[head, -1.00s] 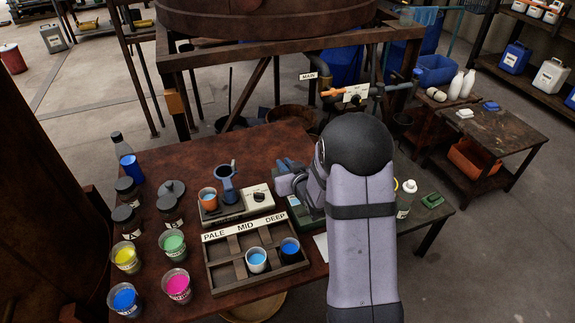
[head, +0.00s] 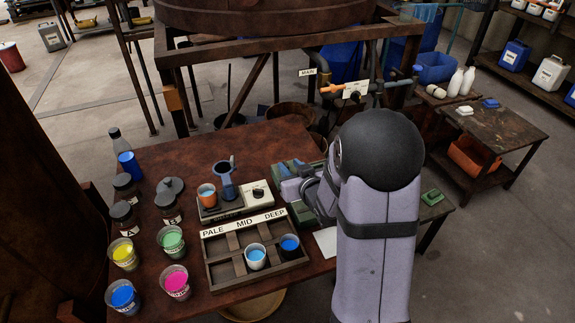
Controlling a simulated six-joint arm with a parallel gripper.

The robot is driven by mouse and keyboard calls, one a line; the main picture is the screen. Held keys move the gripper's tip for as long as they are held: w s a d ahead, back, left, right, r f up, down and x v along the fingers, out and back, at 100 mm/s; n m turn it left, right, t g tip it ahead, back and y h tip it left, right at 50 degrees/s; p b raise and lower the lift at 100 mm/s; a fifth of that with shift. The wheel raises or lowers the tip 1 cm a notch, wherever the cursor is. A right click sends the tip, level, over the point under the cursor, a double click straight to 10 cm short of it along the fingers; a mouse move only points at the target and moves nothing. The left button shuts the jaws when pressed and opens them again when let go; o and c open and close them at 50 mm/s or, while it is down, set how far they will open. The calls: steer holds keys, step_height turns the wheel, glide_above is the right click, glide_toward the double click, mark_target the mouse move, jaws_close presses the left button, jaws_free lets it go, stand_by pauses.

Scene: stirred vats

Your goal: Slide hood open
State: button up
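A green device (head: 301,215) stands at the right side of the rusty table, just right of the small pale instrument. My arm covers much of it, and I cannot make out which part is a hood or whether it is open. The end of my arm, with my gripper (head: 292,188), is low over or against this device. The fingers do not show clearly, so I cannot tell whether they are open, shut or touching anything.
Several paint cups and dark jars crowd the table's left. Bare table (head: 215,150) lies behind.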

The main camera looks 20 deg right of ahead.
steer(key=shift+v, duration=0.8)
steer(key=shift+s, duration=0.1)
steer(key=shift+s+a+f+g, duration=0.15)
steer(key=shift+s+f+g, duration=0.05)
steer(key=shift+g, duration=0.2)
steer(key=s+a+g+p, duration=0.1)
steer(key=s+g, duration=0.1)
steer(key=s, duration=0.2)
steer(key=s+a+f+g+p, duration=0.1)
steer(key=s+g, duration=0.1)
steer(key=s, duration=0.2)
steer(key=s+a+f+g+h+p, duration=0.1)
steer(key=s+g, duration=0.2)
steer(key=s, duration=0.1)
steer(key=shift+a+f, duration=0.15)
steer(key=shift+a, duration=0.1)
steer(key=s+a+r+g+p, duration=0.1)
steer(key=s+a+g, duration=0.1)
steer(key=s, duration=0.5)
steer(key=s+a+r+g+y+p, duration=0.1)
steer(key=s+a+g, duration=0.2)
steer(key=s, duration=0.4)
steer(key=shift+s+g, duration=0.15)
steer(key=shift+g, duration=0.25)
